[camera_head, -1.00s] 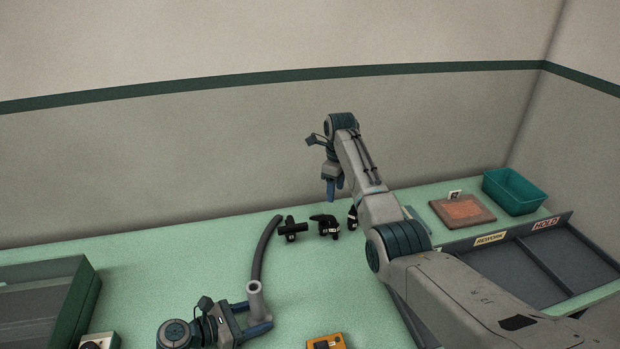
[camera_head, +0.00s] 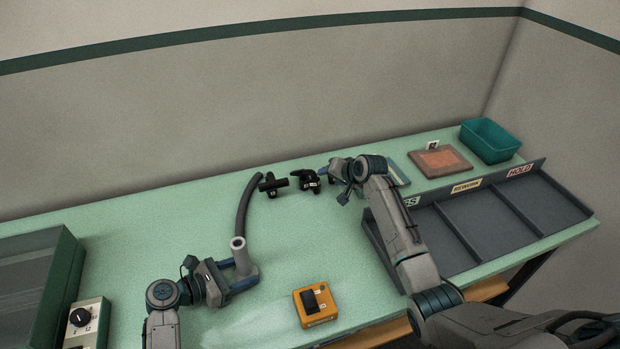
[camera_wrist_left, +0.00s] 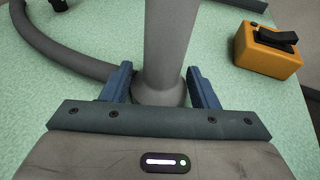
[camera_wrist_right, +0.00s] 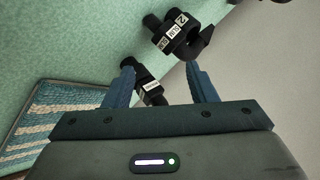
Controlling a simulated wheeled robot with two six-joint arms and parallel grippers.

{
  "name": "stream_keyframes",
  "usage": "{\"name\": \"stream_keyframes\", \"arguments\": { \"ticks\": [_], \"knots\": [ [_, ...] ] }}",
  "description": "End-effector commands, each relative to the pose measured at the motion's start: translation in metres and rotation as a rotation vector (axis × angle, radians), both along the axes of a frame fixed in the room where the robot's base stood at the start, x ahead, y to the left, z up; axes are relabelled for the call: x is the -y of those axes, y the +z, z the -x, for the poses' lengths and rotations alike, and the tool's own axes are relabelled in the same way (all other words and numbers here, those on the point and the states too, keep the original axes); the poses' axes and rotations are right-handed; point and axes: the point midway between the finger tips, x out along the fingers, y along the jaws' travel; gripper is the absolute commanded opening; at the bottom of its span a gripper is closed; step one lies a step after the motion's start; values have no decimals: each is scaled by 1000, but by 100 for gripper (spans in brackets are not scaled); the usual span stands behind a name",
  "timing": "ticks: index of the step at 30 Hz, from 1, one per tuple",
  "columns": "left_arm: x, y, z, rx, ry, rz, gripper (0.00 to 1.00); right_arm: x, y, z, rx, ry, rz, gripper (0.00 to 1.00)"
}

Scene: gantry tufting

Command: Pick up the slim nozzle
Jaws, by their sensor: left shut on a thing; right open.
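The slim nozzle (camera_wrist_right: 178,40) is black with white labels, one seeming to read SLIM. It lies beyond my right fingertips in the right wrist view and looks like the middle black piece (camera_head: 306,181) in the head view. My right gripper (camera_wrist_right: 158,75) is open, low by the back of the bench. Another labelled black nozzle (camera_wrist_right: 150,88) shows between its fingers, not gripped. A third black nozzle (camera_head: 272,184) lies further left. My left gripper (camera_wrist_left: 160,85) is shut on the upright grey tube (camera_wrist_left: 170,45) at the hose end.
The grey hose (camera_head: 244,205) curves back from the tube. An orange switch box (camera_head: 316,306) stands in front. A striped mat (camera_wrist_right: 65,118) lies beside my right gripper. The dark sorting tray (camera_head: 450,222), brown board (camera_head: 452,158) and teal bin (camera_head: 490,135) are at right.

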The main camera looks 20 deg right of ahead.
Motion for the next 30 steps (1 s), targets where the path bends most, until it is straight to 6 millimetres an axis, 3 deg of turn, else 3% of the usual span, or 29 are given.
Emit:
{"name": "stream_keyframes", "arguments": {
  "ticks": [9, 17, 20, 30],
  "knots": [
    [-1, -4, 2, -7, -2, -5, 41, 4, 5, 48, 354, 316, 355, 52],
    [-1, -4, 2, -7, -2, -5, 41, 2, 16, 71, 511, 429, 542, 52],
    [-1, -4, 2, -7, -2, -5, 41, 1, 16, 70, 532, 440, 565, 52],
    [-1, -4, 2, -5, -1, -5, 41, -14, -3, 24, 534, 442, 570, 52]
  ]
}}
